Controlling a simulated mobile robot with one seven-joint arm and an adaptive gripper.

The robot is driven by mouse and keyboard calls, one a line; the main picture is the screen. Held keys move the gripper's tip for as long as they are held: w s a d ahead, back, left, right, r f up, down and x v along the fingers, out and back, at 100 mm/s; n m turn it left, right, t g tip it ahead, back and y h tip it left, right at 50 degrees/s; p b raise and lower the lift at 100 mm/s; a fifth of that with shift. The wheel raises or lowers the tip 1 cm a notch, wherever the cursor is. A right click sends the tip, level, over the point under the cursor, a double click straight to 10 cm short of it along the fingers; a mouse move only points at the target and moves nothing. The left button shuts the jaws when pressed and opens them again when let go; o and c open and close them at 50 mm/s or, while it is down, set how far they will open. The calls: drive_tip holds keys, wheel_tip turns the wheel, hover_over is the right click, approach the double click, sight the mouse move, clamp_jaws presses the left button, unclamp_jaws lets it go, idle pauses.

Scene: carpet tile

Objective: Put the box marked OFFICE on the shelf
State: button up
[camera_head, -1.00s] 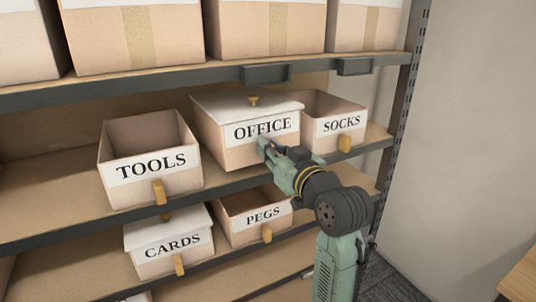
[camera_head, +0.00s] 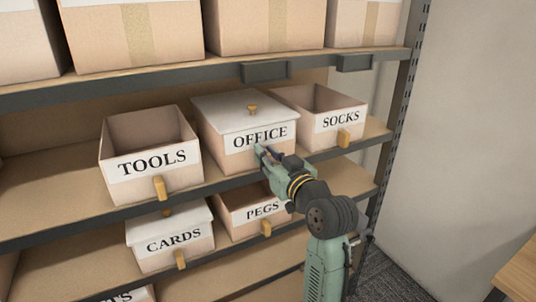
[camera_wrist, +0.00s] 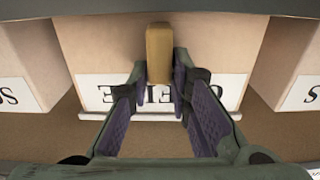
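The OFFICE box (camera_head: 223,142) is tan with a white lid, a lid knob and a white front label. It stands on the middle shelf (camera_head: 50,205), between the TOOLS box (camera_head: 185,177) and the SOCKS box (camera_head: 355,117). My gripper (camera_head: 267,154) is at the lower front of the OFFICE box. In the wrist view, my gripper (camera_wrist: 160,78) has its fingertips on both sides of the box's ochre front tab (camera_wrist: 159,52) and looks shut on it. The OFFICE label (camera_wrist: 95,92) appears upside down there, partly hidden by the fingers.
The CARDS box (camera_head: 150,262) and the PEGS box (camera_head: 232,218) stand on the shelf below. Large taped cartons (camera_head: 125,35) fill the shelf above. A shelf upright (camera_head: 408,100) stands at the right. Bare shelf shows left of TOOLS.

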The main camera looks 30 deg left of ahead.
drive_tip(key=o, duration=0.4)
drive_tip(key=shift+r, duration=0.1)
drive_tip(key=shift+c, duration=0.2)
